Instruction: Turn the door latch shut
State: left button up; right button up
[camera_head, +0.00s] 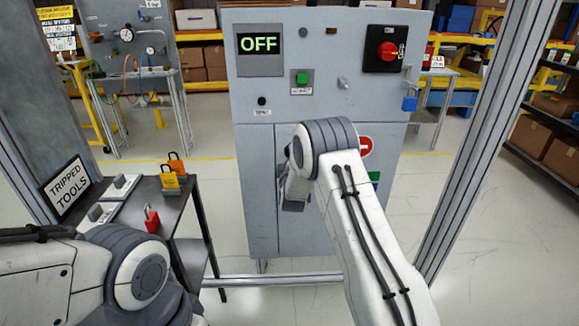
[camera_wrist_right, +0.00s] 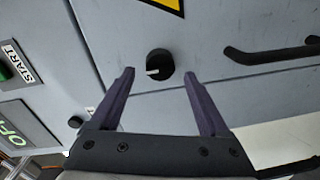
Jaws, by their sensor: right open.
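The door latch (camera_wrist_right: 159,63) is a round black knob with a pale pointer bar, on the grey cabinet door in the right wrist view. Its bar lies nearly level in that picture, toward the left. My right gripper (camera_wrist_right: 159,74) is open, with one dark finger on each side of the knob and no visible contact. In the head view my right gripper (camera_head: 291,203) is in front of the grey cabinet (camera_head: 262,180), mostly covered by my own arm, and the latch is hidden there. My left arm enters at lower left; its gripper is out of view.
The cabinet front carries an OFF display (camera_head: 260,42), a green button (camera_head: 302,78) and a red rotary switch (camera_head: 388,51). A black bar handle (camera_wrist_right: 270,54) is right of the latch. A table (camera_head: 180,205) holding padlocks stands left.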

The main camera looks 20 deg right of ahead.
jog(key=v, duration=0.8)
jog(key=shift+s+a, duration=0.15)
jog(key=shift+s, duration=0.1)
